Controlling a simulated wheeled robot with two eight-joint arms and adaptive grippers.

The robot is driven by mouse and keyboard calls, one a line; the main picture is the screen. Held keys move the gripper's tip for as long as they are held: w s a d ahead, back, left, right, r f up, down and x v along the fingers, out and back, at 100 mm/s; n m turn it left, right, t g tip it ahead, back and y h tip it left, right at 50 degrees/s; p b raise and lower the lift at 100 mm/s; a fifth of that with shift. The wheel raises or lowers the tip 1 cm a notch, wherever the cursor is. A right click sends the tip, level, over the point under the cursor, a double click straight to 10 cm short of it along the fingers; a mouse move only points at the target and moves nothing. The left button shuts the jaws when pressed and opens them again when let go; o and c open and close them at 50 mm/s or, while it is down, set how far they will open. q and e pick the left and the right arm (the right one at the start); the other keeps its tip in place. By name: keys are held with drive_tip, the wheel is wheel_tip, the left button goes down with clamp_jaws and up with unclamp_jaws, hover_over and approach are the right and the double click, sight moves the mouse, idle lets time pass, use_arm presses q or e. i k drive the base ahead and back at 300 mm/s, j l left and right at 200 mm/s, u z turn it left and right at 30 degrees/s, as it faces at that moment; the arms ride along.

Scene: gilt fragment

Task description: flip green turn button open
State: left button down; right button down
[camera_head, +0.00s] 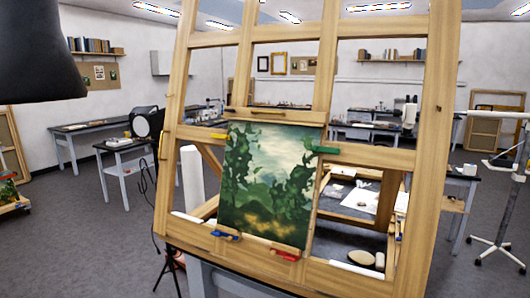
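The green turn button (326,150) sits on the wooden frame at the upper right edge of the painting (265,185). It lies about level, and its left end reaches the painting's edge, seeming to overlap it slightly. A yellow button (219,136) is at the painting's upper left. A blue button (225,235) and a red button (285,255) are at its lower edge. The painting stands in the large wooden frame (370,155), showing a green landscape. Neither of my grippers is in view.
A large black shape (40,60) fills the upper left; I cannot tell what it is. Behind the frame is a table (350,215) with papers and rounded objects. A black lamp (147,122) stands left, a metal stand (500,215) right. Grey floor (90,250) is open at left.

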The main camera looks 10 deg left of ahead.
sight(315, 148)
drive_tip(key=i+j, duration=0.1)
drive_tip(key=j, duration=0.55)
drive_tip(key=i+j, duration=0.1)
drive_tip(key=j, duration=0.5)
